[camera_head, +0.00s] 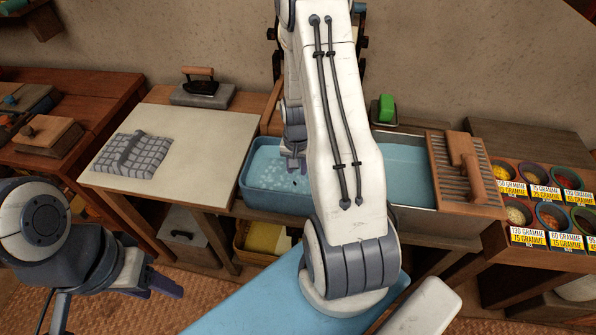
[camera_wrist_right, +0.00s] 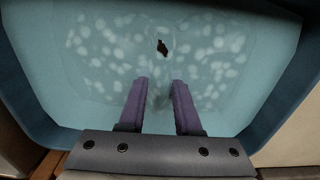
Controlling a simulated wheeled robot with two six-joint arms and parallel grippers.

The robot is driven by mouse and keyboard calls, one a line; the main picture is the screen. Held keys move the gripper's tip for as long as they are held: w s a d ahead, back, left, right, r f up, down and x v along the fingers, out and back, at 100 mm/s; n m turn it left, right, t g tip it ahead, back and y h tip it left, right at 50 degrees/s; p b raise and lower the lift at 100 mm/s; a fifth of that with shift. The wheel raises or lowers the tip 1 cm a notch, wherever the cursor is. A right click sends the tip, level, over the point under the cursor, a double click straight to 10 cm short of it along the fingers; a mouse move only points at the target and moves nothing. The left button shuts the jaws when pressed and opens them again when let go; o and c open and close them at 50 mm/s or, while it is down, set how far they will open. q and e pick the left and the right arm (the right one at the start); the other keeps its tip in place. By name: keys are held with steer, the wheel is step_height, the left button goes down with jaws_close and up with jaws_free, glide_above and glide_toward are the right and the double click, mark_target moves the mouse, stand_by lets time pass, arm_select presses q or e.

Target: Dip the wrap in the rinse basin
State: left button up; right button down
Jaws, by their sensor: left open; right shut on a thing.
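My right gripper (camera_head: 293,160) reaches down into the blue basin (camera_head: 262,205) of water with pale spots. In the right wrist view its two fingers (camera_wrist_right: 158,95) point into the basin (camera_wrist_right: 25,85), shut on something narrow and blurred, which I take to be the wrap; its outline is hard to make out. A small dark piece (camera_wrist_right: 162,47) shows beyond the fingertips; I cannot tell whether it belongs to the wrap. A grey checked folded cloth (camera_head: 135,155) lies on the pale board at the left. My left gripper (camera_head: 155,287) is open and empty, low at the front left.
A metal basin (camera_head: 425,221) of clear water with a wooden washboard (camera_head: 472,172) stands to the right. A flat iron (camera_head: 200,88) sits behind the pale board (camera_head: 215,140). Coloured bowls (camera_head: 535,178) stand far right. A green object (camera_head: 386,108) is at the back.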

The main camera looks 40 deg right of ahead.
steer(key=shift+s+d+r+p, duration=0.45)
steer(key=shift+s+d+r, duration=0.2)
steer(key=shift+s, duration=0.2)
steer(key=shift+w+a+f+b, duration=0.4)
steer(key=shift+w+a+f, duration=0.35)
steer(key=shift+w, duration=0.2)
steer(key=shift+s+d+r+p, duration=0.65)
steer(key=shift+s+d, duration=0.15)
steer(key=shift+s, duration=0.1)
steer(key=shift+w+a+f+b, duration=0.45)
steer(key=shift+w+a+f, duration=0.15)
steer(key=shift+w+a, duration=0.25)
steer(key=shift+r, duration=0.1)
step_height(320, 180, up, 19)
steer(key=p, duration=1.6)
